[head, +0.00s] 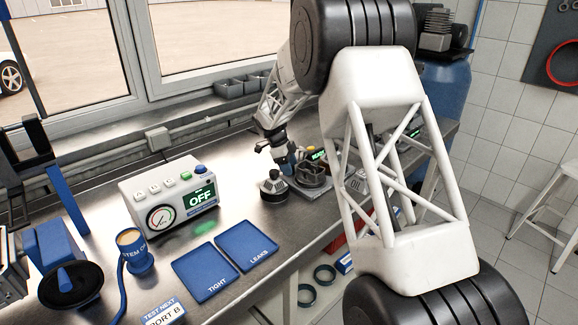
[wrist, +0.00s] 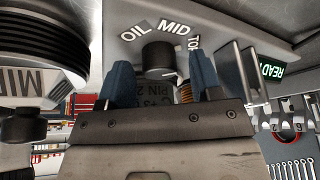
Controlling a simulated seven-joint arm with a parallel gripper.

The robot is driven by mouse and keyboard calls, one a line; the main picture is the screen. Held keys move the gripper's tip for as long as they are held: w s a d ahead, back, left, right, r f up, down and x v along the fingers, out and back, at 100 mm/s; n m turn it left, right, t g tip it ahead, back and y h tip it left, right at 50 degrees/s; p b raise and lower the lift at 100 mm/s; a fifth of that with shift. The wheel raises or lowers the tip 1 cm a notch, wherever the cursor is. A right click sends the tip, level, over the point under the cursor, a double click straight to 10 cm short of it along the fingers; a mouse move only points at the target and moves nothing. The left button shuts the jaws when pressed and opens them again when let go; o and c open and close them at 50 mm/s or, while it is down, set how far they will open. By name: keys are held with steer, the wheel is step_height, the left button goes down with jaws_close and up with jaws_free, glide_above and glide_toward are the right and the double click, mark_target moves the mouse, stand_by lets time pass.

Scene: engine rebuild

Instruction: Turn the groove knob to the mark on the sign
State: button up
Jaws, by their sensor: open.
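The groove knob (wrist: 158,58) is a dark round knob in the wrist view, on a pale panel lettered OIL, MID and a partly hidden word starting TO. A small white mark shows on its lower right side; where it points is unclear. My gripper (wrist: 160,68) is open, with one blue finger on each side of the knob in this view; I cannot tell whether they touch it. A sign reading MID (wrist: 20,82) shows at the left. In the head view my gripper (head: 285,163) is over the bench, and the knob cannot be made out.
A ribbed dark piston-like part (wrist: 45,35) is at the upper left of the wrist view. A READY screen (wrist: 271,69) is at the right. On the bench are a tester reading OFF (head: 202,196), blue TIGHT (head: 196,284) and LEAKS (head: 238,240) trays, and a black-based part (head: 273,190).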

steer(key=c, duration=0.9)
steer(key=shift+n, duration=0.4)
steer(key=n+t, duration=0.2)
steer(key=n, duration=0.3)
steer(key=shift+s, duration=0.15)
steer(key=n+t, duration=0.1)
steer(key=n, duration=0.1)
steer(key=n+t+y, duration=0.1)
steer(key=n, duration=0.2)
steer(key=shift+d, duration=0.1)
steer(key=o, duration=0.9)
steer(key=shift+f+m, duration=0.1)
steer(key=shift+m, duration=0.2)
